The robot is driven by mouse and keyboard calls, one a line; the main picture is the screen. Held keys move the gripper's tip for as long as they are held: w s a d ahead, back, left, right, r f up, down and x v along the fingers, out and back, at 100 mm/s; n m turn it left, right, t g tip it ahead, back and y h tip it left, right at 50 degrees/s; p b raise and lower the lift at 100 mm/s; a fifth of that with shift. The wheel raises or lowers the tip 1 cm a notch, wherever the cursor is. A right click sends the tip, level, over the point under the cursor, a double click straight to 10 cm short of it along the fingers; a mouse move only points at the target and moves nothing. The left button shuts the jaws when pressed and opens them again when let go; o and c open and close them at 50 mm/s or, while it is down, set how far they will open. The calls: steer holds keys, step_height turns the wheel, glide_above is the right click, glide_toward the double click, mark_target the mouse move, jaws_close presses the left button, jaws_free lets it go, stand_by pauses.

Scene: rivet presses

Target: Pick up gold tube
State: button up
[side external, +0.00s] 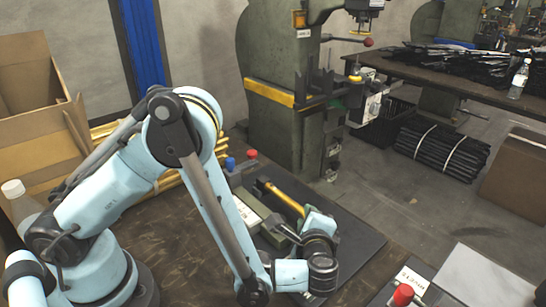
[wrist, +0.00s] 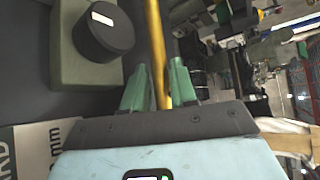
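The gold tube (side external: 283,199) is a thin, straight yellow-gold rod above the dark mat, running from a small black piece towards my gripper (side external: 301,217) in the side view. In the wrist view the gold tube (wrist: 156,35) runs from the top edge down between the two green fingers of my gripper (wrist: 159,75). The fingers stand apart, one on each side of the tube, with narrow gaps that look clear of it. The tube's near end is hidden by the gripper body.
A green-grey block with a black round knob (wrist: 104,32) is left of the fingers. A red-capped item (side external: 401,295) stands at the front right. Blue and red caps (side external: 231,163) are behind the mat (side external: 350,245). A large green press (side external: 285,90) stands behind the table.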

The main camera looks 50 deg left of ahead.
jaws_close()
steer(key=shift+r, duration=0.1)
